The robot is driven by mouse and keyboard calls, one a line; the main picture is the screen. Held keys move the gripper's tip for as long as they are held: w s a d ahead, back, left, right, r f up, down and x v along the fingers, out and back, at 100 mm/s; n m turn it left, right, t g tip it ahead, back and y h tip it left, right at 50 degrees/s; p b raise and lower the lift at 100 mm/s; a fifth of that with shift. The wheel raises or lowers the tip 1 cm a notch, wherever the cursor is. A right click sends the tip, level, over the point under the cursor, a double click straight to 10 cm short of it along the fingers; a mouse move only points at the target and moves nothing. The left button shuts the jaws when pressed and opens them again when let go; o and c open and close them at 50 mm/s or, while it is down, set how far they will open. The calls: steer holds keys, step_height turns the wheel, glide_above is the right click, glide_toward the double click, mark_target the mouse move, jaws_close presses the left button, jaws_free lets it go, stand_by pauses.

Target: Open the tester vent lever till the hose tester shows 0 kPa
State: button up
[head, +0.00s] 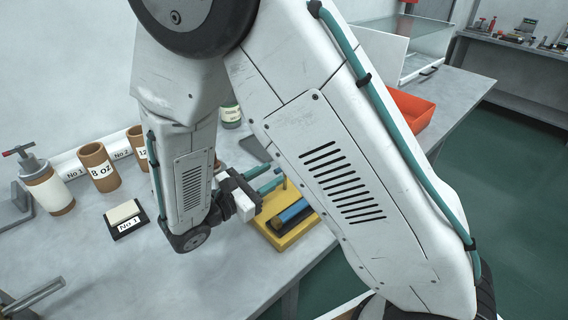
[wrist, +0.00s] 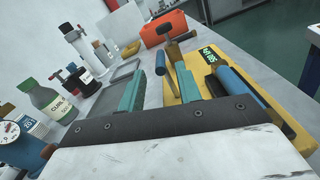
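The yellow hose tester (wrist: 258,100) lies at the right of the wrist view, with a small dark display (wrist: 208,56) showing green characters too small to read surely. A blue hose piece (wrist: 232,82) lies along it. In the head view my gripper (head: 280,176) is beside the tester (head: 286,240), partly hidden by my arm.
An orange-red bin (wrist: 164,28) stands beyond the tester. Bottles, including a green one (wrist: 47,101), and a round gauge (wrist: 8,131) stand at left.

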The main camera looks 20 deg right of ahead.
mark_target(285, 166)
steer(key=x, duration=0.6)
steer(key=shift+d, duration=0.2)
jaws_close()
